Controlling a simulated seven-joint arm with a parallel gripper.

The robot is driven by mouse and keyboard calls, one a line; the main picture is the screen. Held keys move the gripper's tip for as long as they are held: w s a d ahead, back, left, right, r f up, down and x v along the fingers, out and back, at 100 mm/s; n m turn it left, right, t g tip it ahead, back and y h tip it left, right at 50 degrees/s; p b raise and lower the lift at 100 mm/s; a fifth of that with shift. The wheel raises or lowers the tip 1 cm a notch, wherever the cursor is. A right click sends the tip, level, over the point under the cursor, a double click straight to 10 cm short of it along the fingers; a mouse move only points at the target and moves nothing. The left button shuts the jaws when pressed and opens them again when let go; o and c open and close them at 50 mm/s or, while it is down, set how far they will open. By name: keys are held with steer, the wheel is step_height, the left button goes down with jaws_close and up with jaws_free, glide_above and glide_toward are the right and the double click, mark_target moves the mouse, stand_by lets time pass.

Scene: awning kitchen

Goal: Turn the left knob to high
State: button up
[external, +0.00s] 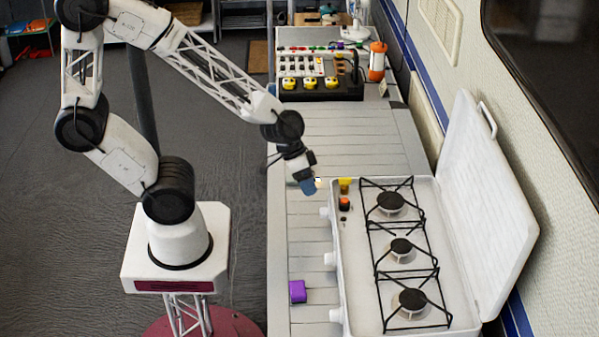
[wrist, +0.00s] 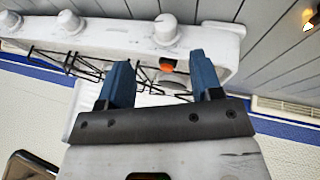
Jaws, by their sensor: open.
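The white stove (external: 352,300) stands open on the slatted counter, with several white knobs along its front side. The knob nearest my gripper (external: 324,212) is at the stove's far end in the external view. It shows upright at top centre in the wrist view (wrist: 165,30). A middle knob (external: 330,260) and a near-end knob (external: 336,315) also show. My gripper (external: 309,187) is open and empty, a little above and beside the far-end knob. Its blue fingers (wrist: 161,64) are apart and do not appear to touch the knob. The knob's exact setting is too small to read.
Small orange (external: 344,204) and yellow (external: 345,185) items are at the stove's far end. A purple block (external: 297,291) lies on the counter. The raised white lid (external: 485,200) stands on the wall side. A dark box with yellow items (external: 320,93) stands farther back.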

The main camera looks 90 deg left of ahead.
mark_target(325, 213)
steer(key=shift+w+a+f, duration=0.2)
steer(key=shift+f, duration=0.45)
steer(key=shift+x, duration=3.9)
steer(key=c, duration=0.7)
